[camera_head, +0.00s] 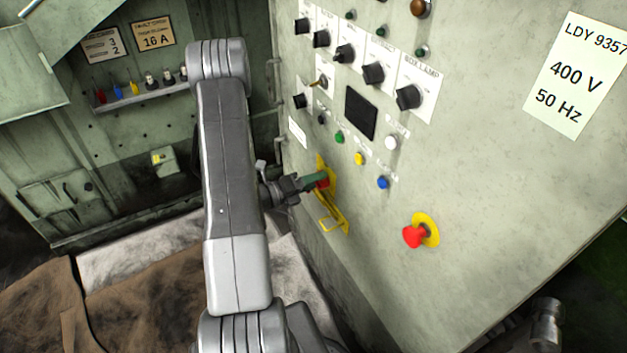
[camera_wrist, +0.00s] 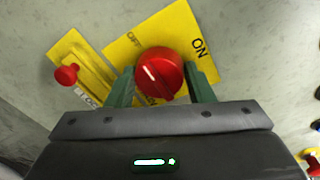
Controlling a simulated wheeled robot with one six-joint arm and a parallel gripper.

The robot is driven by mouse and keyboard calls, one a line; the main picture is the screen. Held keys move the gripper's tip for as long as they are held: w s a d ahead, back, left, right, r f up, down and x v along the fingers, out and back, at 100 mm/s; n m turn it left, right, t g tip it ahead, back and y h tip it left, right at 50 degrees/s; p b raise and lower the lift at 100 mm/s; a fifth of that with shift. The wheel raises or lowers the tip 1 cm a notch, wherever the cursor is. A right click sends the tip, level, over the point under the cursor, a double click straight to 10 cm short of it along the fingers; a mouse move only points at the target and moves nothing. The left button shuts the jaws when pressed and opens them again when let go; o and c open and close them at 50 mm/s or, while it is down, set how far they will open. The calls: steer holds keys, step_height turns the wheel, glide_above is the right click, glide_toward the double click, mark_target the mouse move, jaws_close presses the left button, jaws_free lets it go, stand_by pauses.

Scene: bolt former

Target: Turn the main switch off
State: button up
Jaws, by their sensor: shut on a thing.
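The main switch is a round red knob (camera_wrist: 159,73) on a yellow plate (camera_wrist: 185,35) in the wrist view. The plate reads ON at its upper right and OFF at its upper left. A short white mark on the knob slants toward the upper left, on the OFF side. My gripper (camera_wrist: 160,88) has its green fingers on both sides of the knob and is shut on it. In the head view my gripper (camera_head: 316,180) meets the panel at the yellow plate (camera_head: 331,185), and the knob (camera_head: 323,183) is mostly hidden behind the fingers.
A yellow latch with a small red knob (camera_wrist: 67,75) sits left of the switch in the wrist view. A red emergency button (camera_head: 414,237) stands out lower right on the panel (camera_head: 480,180). Black rotary knobs (camera_head: 373,73) and coloured buttons (camera_head: 383,182) are above and right.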

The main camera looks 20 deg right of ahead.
steer(key=o, duration=1)
steer(key=shift+c, duration=0.2)
steer(key=s+a+r, duration=0.1)
steer(key=a, duration=1.2)
steer(key=shift+a, duration=0.4)
steer(key=shift+d, duration=0.15)
steer(key=w+d+f, duration=0.1)
steer(key=d, duration=1.2)
steer(key=shift+d, duration=0.25)
steer(key=shift+a, duration=0.1)
